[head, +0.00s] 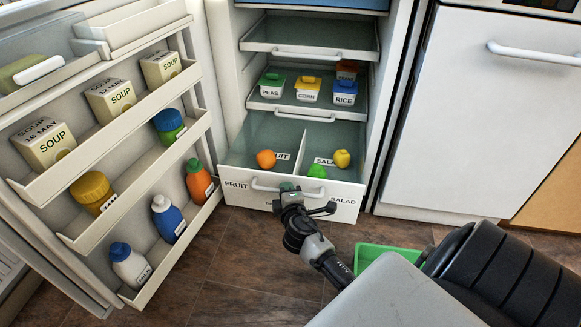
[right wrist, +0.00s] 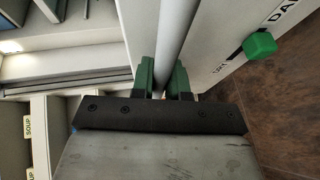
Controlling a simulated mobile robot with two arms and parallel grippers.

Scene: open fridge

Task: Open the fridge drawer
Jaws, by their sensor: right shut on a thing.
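The fridge drawer (head: 345,203) is at the bottom of the open fridge, labelled FRUIT and SALAD. It stands out in front of the shelves above, and its divided inside shows from above. An orange fruit (head: 266,159) lies in the left part; a green item (head: 317,171) and a yellow item (head: 342,158) lie in the right part. My right gripper (head: 290,190) is shut on the drawer's white handle (head: 262,187). In the right wrist view, its green fingers (right wrist: 163,85) are on either side of the handle bar (right wrist: 175,35). My left gripper is out of view.
The fridge door (head: 200,110) stands open at the left, its racks holding soup boxes (head: 110,98) and bottles (head: 130,262). Lidded tubs (head: 307,88) sit on a shelf above the drawer. A green crate (head: 368,256) is on the floor at the right. Floor in front is clear.

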